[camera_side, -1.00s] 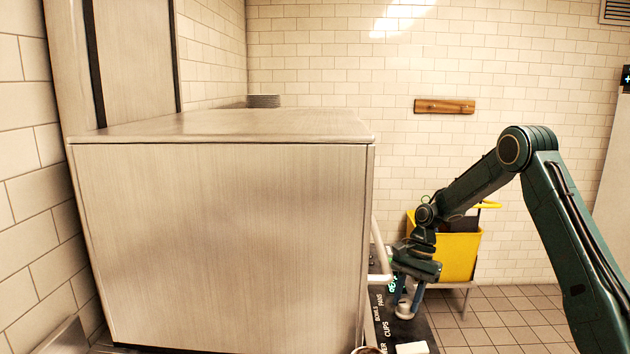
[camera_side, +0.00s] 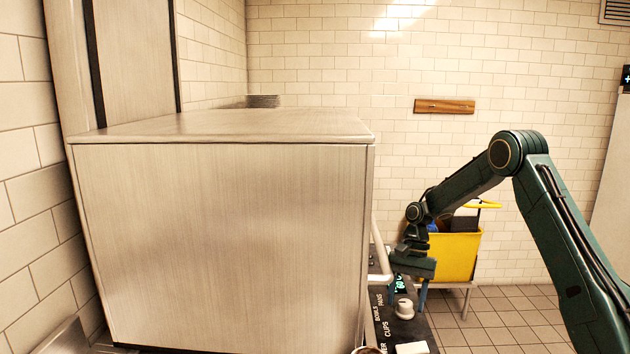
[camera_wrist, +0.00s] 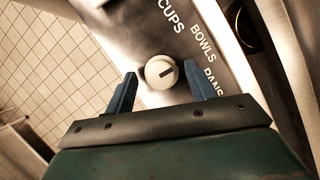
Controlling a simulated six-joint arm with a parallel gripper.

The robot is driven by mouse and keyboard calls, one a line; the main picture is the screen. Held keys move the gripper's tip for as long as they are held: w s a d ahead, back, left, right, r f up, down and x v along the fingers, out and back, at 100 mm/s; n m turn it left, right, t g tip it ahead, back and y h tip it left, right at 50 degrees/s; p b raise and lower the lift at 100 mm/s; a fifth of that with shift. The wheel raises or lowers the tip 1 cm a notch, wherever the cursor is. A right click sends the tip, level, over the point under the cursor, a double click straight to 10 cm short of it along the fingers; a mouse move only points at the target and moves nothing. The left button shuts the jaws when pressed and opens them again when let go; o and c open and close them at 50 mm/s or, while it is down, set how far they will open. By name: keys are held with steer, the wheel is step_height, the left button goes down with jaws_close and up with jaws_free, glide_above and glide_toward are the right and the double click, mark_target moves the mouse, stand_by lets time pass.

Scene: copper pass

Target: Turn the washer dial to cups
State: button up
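The washer dial (camera_wrist: 158,73) is a round cream knob with a short dark mark on its face. In the wrist view the mark points right and slightly up, roughly between BOWLS and PANS. The label CUPS (camera_wrist: 171,15) is at the top. In the side view the dial (camera_side: 404,309) stands on the dark panel, below my gripper (camera_side: 410,287). My gripper (camera_wrist: 160,73) is open and empty in the wrist view. Its blue fingers are to the left and right of the dial, apart from it.
A big steel washer (camera_side: 225,240) fills the left, with a pale bar handle (camera_side: 380,262) near my gripper. A white block (camera_side: 411,348) is at the panel's near end. A yellow bucket (camera_side: 456,257) stands behind my gripper. The tiled floor at right is clear.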

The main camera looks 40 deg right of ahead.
steer(key=v, duration=1.1)
steer(key=shift+d+r, duration=0.25)
steer(key=shift+r, duration=0.05)
stand_by(0.5)
steer(key=shift+w+r, duration=0.1)
stand_by(0.5)
